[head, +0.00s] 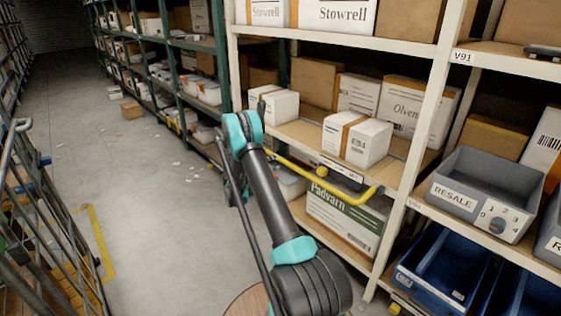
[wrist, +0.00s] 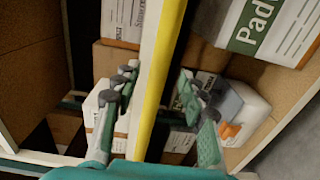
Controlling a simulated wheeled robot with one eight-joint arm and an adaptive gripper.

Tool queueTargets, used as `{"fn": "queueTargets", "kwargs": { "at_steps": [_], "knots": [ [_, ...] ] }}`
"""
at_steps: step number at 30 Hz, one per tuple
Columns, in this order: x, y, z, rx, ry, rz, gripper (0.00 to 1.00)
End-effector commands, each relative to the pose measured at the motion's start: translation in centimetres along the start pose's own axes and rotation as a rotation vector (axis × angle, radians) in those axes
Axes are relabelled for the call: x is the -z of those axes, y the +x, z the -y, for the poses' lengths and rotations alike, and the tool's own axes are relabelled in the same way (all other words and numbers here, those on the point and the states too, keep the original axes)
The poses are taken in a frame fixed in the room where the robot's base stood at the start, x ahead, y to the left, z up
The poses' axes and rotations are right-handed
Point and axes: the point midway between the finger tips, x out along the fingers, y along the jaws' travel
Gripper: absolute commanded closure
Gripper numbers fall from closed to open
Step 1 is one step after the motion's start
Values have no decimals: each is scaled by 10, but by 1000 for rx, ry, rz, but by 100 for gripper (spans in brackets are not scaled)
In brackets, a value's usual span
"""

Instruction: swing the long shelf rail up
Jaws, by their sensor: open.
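The long shelf rail (head: 325,182) is a yellow bar along the front of the middle shelf, with a bent end at the right. My arm covers its left part in the head view. In the wrist view the rail (wrist: 163,70) runs lengthwise through the picture, beside a cream shelf edge. My gripper (wrist: 157,82) is open, with one finger on each side of the rail and shelf edge. I cannot tell whether either finger touches the rail. The gripper is not clear in the head view, where my arm is in front.
White cartons (head: 356,139) stand on the middle shelf (head: 304,132) above the rail. A Padvarn box (head: 343,218) sits below it. A grey RESALE bin (head: 483,192) with a dial is at the right, above blue bins (head: 437,268). The aisle floor (head: 80,160) at left is mostly clear.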

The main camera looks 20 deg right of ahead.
Motion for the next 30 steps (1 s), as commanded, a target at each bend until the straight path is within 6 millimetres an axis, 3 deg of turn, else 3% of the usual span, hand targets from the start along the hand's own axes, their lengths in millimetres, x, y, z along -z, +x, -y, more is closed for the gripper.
{"fn": "queueTargets", "kwargs": {
  "at_steps": [3, 9, 21, 30],
  "knots": [
    [-1, 21, 0, 0, 0, 2, 58],
    [0, 42, 0, 0, 0, 0, 58],
    [0, 47, 0, 0, 0, -1, 59],
    [0, 47, 0, 0, 0, -1, 96]
  ]
}}
